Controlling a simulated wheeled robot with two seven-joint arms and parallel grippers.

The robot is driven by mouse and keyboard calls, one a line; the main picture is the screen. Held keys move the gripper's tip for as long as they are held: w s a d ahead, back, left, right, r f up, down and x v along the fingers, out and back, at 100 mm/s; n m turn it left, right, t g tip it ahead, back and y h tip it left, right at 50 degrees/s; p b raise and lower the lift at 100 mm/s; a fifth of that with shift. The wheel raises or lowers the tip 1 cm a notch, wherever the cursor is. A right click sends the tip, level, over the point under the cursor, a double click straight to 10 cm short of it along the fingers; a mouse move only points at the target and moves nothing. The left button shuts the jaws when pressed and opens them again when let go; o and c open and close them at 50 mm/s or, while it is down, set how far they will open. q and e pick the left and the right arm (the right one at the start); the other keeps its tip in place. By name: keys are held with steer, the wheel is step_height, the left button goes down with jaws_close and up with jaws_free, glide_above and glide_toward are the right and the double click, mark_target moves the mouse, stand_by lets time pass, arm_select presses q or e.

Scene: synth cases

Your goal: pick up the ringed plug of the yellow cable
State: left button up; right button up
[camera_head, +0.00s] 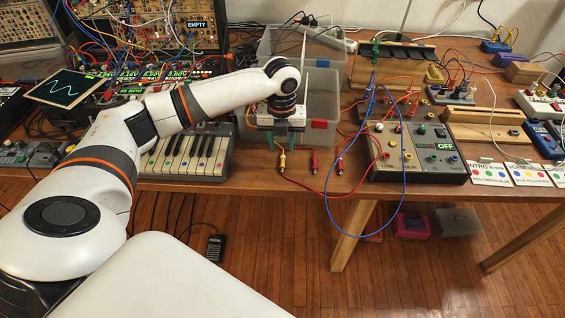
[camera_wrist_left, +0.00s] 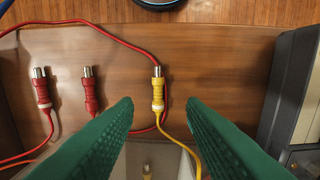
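The yellow plug (camera_head: 282,160) lies near the table's front edge, below my left gripper in the head view. My right gripper is in neither view.
Two red plugs (camera_wrist_left: 41,90) (camera_wrist_left: 91,90) lie left of the yellow one in the wrist view. A red cable (camera_wrist_left: 110,35) passes close to the yellow plug. A keyboard (camera_head: 185,155) and a clear bin (camera_head: 320,105) stand nearby.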

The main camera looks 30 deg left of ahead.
mark_target(282, 162)
arm_select(q)
steer(key=shift+w+f, duration=0.15)
steer(key=shift+f, duration=3.05)
steer(key=shift+c, duration=0.4)
jaws_close()
